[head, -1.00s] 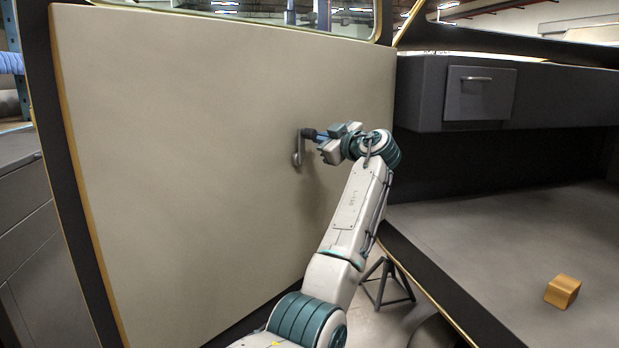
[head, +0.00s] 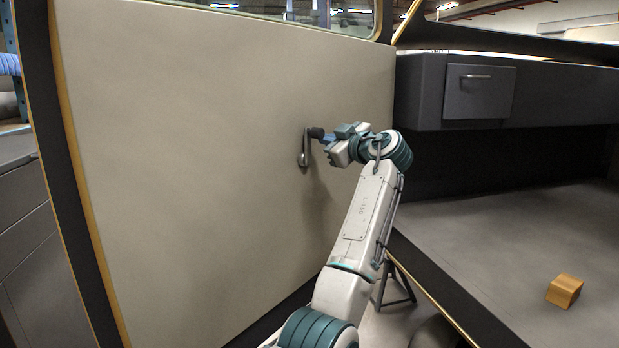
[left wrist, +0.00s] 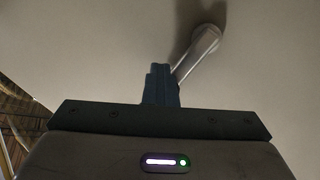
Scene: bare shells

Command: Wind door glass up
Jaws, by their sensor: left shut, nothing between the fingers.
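The door's inner panel (head: 200,150) is a broad beige surface filling the left and middle of the head view. A grey window crank (head: 304,150) is mounted on it, its arm pointing up from the hub to a dark knob (head: 316,132). My left gripper (head: 328,141) is shut just right of the knob, with nothing between its fingers; whether it touches the knob is unclear. In the left wrist view the blue fingers (left wrist: 160,86) are together, and the crank arm (left wrist: 198,52) rises behind them. The window opening (head: 270,12) is cut off at the top; its glass level is unclear. My right gripper is out of view.
A dark dashboard with a glove box (head: 480,92) stands to the right. An orange-brown block (head: 564,291) lies on the grey floor (head: 480,225) at lower right. A dark stand (head: 396,285) shows behind my arm. Grey cabinets (head: 30,240) stand at far left.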

